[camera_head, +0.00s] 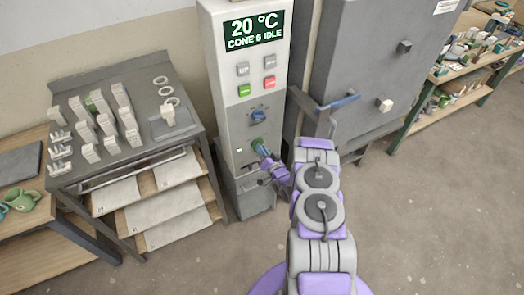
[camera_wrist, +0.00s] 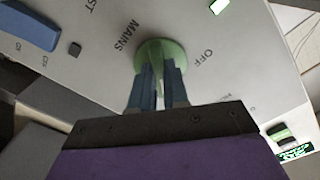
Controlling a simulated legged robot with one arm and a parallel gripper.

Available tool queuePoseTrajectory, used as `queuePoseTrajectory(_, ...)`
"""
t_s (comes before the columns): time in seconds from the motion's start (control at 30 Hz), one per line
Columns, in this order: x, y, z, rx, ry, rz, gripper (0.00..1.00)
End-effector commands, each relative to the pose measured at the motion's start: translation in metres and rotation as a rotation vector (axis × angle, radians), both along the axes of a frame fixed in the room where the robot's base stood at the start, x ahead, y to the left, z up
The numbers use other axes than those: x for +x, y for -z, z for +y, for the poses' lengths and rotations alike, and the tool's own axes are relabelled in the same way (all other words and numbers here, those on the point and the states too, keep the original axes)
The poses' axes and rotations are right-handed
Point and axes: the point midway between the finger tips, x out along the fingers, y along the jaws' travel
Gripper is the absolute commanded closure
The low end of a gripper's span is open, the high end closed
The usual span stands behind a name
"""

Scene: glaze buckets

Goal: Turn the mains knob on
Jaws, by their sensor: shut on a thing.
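The mains knob (camera_wrist: 160,50) is round and green, on the pale face of the control box (camera_head: 228,72). In the wrist view the label MAINS is printed to its left and OFF to its right. In the head view the knob (camera_head: 257,142) shows low on the box, just beyond my gripper (camera_head: 264,152). My gripper (camera_wrist: 159,84) is shut on the knob, its two blue fingers against it. The fingers hide part of the knob, and I cannot tell its pointer's direction.
A grey kiln (camera_head: 361,60) with a blue-gripped handle stands to the right. A rack (camera_head: 120,140) of test tiles stands to the left.

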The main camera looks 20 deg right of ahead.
Motion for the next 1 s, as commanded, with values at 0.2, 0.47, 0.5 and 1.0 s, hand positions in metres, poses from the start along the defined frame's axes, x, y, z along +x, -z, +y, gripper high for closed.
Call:
queuePoseTrajectory(0.2,-0.0002,0.0005,-0.0016,0.088,0.004,0.004,1.00)
queuePoseTrajectory(0.47,-0.0002,0.0004,-0.0018,0.129,0.004,0.005,1.00)
queuePoseTrajectory(0.5,-0.0002,0.0004,-0.0018,0.130,0.004,0.006,1.00)
queuePoseTrajectory(1.0,-0.0004,-0.0002,-0.0016,0.130,0.004,0.004,0.69)
